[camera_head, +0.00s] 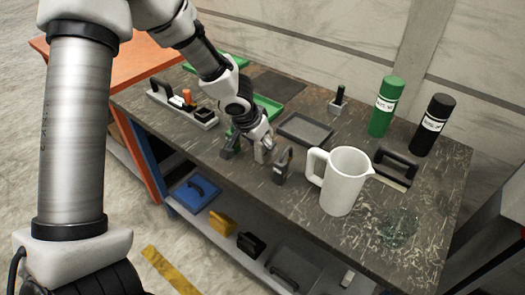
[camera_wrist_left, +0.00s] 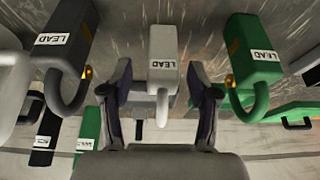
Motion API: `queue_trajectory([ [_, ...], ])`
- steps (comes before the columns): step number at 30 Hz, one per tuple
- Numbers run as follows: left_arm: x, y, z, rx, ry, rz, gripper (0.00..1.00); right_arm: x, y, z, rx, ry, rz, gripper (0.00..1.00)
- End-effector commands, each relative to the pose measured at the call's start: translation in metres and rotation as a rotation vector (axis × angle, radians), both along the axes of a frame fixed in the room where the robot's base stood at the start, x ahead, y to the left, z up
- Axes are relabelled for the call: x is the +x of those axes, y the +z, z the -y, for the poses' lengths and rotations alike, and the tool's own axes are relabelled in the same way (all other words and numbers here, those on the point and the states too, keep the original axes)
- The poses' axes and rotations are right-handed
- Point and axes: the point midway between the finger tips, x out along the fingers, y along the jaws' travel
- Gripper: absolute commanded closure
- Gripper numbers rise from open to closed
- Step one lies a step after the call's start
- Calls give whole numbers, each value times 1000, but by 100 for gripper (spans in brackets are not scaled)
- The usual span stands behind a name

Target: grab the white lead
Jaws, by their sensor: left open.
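The white lead (camera_wrist_left: 163,50) is a pale block with a "LEAD" label and a curved hook. In the left wrist view it is between the spread fingers of my left gripper (camera_wrist_left: 162,78). In the head view my left gripper (camera_head: 257,142) is open just above the white lead (camera_head: 259,154), which it partly hides. A green lead (camera_wrist_left: 250,50) is on one side and a dark grey lead (camera_wrist_left: 68,40) on the other. In the head view the green lead (camera_head: 230,148) is left of the white one and the grey lead (camera_head: 281,167) right of it.
A white pitcher (camera_head: 343,182) stands close to the right of the leads. A grey tray (camera_head: 304,129) lies behind them, with green (camera_head: 384,106) and black (camera_head: 433,124) bottles at the back right. A caddy (camera_head: 182,106) is at the left. The table's front edge is near.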

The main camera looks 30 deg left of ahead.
Motion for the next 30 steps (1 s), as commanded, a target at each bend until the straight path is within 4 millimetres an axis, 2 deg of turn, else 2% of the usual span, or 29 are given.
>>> queue_trajectory([
  [4, 10, -26, -1, 2, -1, -3, 40, 1, -7, 0, 0, 0, 2, 60],
  [11, 13, -28, -1, 0, 0, 0, 40, 1, -6, 0, 0, 0, 1, 60],
  [12, 12, -28, -1, 0, 0, 0, 43, 1, -6, 0, 0, 0, 1, 60],
  [17, 12, -28, -1, 0, 0, -1, 100, 1, -6, 0, 0, 0, 1, 60],
  [26, 12, -28, -1, -1, 0, -1, 100, 1, -6, 0, 0, 0, 1, 60],
  [30, 12, -20, -1, 0, 0, -1, 100, 1, 1, 0, 0, 0, 2, 60],
])
